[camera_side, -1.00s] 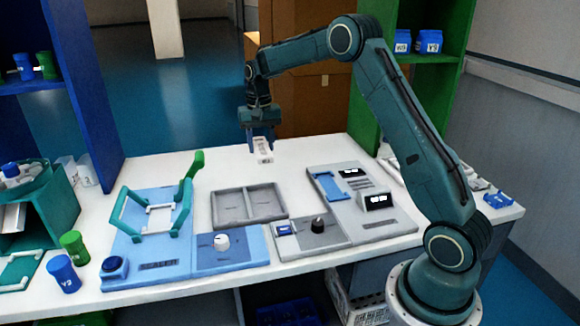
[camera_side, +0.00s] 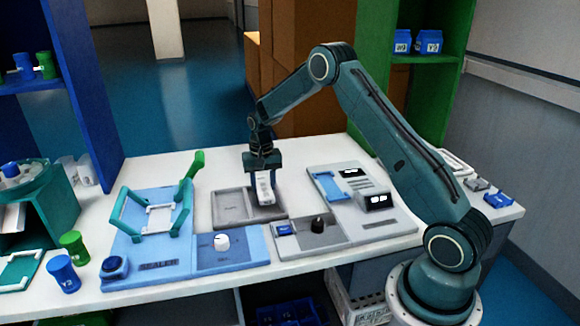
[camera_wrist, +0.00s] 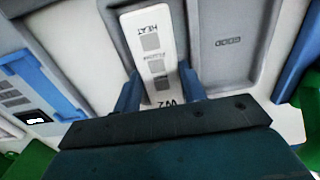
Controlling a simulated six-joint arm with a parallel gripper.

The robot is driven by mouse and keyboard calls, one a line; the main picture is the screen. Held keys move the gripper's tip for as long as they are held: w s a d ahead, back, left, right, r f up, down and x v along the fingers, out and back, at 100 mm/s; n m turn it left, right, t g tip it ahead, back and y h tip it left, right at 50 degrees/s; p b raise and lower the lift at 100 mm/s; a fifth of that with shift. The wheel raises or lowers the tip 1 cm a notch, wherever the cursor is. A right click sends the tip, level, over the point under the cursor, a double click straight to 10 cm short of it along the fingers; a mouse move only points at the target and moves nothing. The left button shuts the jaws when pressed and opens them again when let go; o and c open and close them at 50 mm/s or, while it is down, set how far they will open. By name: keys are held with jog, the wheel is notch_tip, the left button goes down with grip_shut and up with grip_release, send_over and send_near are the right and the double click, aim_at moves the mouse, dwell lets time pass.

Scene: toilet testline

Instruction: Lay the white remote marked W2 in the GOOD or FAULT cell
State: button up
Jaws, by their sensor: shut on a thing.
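The white remote (camera_wrist: 152,45) is marked W2 and HEAT, with grey squares on its face. It also shows in the side view (camera_side: 264,188). My gripper (camera_wrist: 160,90) is shut on the remote, with a blue finger on each side near the W2 end. In the side view my gripper (camera_side: 263,178) is over the right-hand cell of the grey two-cell tray (camera_side: 221,226). Whether the remote touches the cell floor is hard to tell. The other cell (camera_side: 231,206) looks empty; its small label (camera_wrist: 228,41) is too small to read surely. The label of the cell under the remote is hidden.
A blue sealer with a teal frame (camera_side: 122,210) stands left of the tray. A grey panel with a black knob (camera_side: 318,223) is in front right. A grey test unit with lit displays (camera_side: 376,201) stands right. Raised tray walls surround my gripper.

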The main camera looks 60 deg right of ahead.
aim_at(264, 186)
jog(key=shift+f, duration=0.1)
jog(key=shift+f, duration=2.05)
jog(key=o, duration=1)
jog(key=shift+f, duration=0.1)
notch_tip(264, 186, up, 12)
jog(key=shift+f, duration=0.2)
jog(key=shift+r, duration=0.35)
